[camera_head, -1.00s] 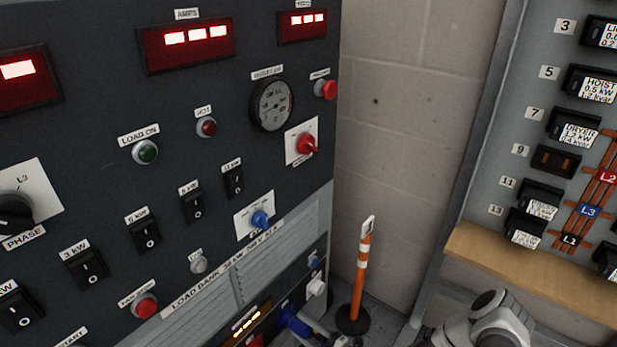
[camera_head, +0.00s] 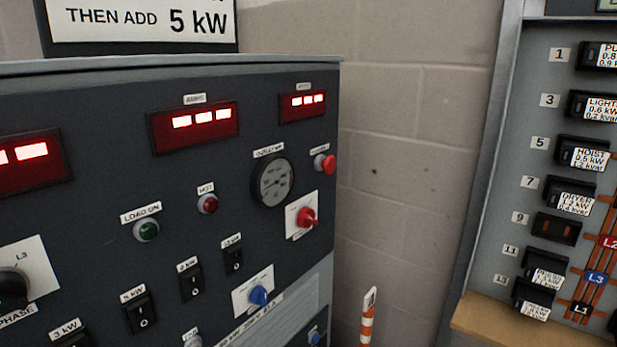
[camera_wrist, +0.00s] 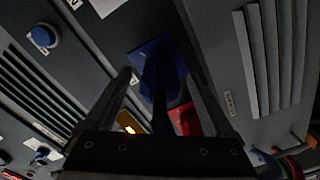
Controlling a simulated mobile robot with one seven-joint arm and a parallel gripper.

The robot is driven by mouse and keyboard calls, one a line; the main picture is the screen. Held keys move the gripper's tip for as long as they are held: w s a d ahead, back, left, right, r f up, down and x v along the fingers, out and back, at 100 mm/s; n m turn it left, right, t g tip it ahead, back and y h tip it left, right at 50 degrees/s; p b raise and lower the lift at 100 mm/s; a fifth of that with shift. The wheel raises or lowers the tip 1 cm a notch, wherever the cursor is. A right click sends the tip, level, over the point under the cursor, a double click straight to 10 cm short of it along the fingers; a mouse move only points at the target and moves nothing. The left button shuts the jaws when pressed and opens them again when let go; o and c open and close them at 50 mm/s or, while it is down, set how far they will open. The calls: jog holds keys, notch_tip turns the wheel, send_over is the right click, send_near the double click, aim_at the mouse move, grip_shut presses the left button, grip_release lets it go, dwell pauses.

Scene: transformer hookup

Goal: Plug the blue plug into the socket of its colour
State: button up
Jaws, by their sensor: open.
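In the wrist view my gripper (camera_wrist: 160,78) is open, its two dark fingers apart on either side of a blue piece. This blue piece (camera_wrist: 158,58) lies against the dark panel and looks like the blue plug at a blue square-edged socket. A darker part runs back from it between the fingers. I cannot tell where plug and socket divide, how deep the plug sits, or whether a finger touches it. A red socket-like piece (camera_wrist: 184,118) is just below, partly behind the right finger. My gripper is outside the head view.
A breaker board (camera_head: 480,230) with a wooden ledge (camera_head: 478,318) is at right.

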jog(key=shift+v, duration=2.3)
jog(key=shift+d, duration=0.1)
